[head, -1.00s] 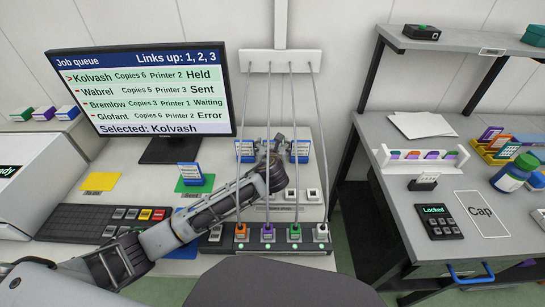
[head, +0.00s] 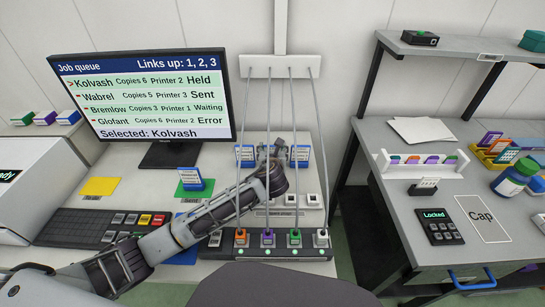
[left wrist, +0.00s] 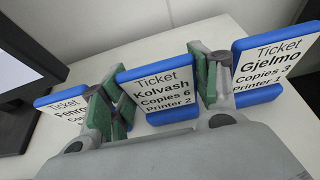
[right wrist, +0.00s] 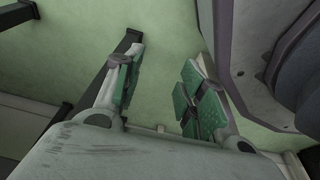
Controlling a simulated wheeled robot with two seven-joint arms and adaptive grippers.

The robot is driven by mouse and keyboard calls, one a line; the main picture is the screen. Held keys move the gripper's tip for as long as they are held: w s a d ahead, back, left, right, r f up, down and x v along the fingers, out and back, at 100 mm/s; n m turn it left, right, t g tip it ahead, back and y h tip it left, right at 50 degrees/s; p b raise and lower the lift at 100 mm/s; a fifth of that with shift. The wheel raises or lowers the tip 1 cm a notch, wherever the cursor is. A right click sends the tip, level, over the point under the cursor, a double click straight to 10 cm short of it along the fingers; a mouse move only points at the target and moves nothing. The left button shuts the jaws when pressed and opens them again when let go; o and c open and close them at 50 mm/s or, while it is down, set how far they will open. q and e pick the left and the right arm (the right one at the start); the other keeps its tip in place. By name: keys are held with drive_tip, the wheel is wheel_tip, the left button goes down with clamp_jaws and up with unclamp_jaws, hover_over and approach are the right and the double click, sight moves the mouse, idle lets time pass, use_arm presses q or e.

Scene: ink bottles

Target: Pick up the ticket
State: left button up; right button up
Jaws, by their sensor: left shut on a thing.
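The Kolvash ticket (left wrist: 160,98), a white card in a blue holder marked Copies 6, Printer 2, stands between the green-padded fingers of my left gripper (left wrist: 160,92). The gripper is shut on its sides. In the head view my left gripper (head: 276,150) is at the back of the desk, and the arm hides this ticket. A ticket starting "Fenro" (left wrist: 62,108) stands on its left, partly hidden by a finger. The Gjelmo ticket (left wrist: 275,65) stands on its right. My right gripper (right wrist: 158,92) is open and empty, away from the desk.
The monitor (head: 145,98) lists Kolvash as selected and Held. Another blue ticket (head: 190,180) stands on a green mat. Upright cables (head: 268,150) run close to my left arm, down to a strip of coloured plugs (head: 285,252). A grey side table (head: 400,240) stands at right.

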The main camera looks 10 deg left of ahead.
drive_tip(key=shift+r, duration=0.1)
use_arm(q)
drive_tip(key=shift+r, duration=0.45)
wheel_tip(320, 180, up, 3)
drive_tip(key=shift+f+p, duration=0.2)
drive_tip(key=shift+p, duration=0.25)
drive_tip(key=shift+r+p, duration=0.7)
drive_tip(key=shift+r, duration=2.6)
use_arm(e)
drive_tip(key=shift+s+d+f, duration=0.45)
drive_tip(key=shift+s+d, duration=0.1)
drive_tip(key=shift+s, duration=0.15)
drive_tip(key=shift+s+d+f, duration=0.45)
drive_tip(key=shift+s+d, duration=0.05)
drive_tip(key=shift+s, duration=0.2)
drive_tip(key=shift+s+d+f, duration=0.45)
drive_tip(key=shift+s+d, duration=0.1)
drive_tip(key=shift+s, duration=0.15)
use_arm(q)
drive_tip(key=shift+s+f, duration=0.1)
use_arm(e)
drive_tip(key=shift+s, duration=0.25)
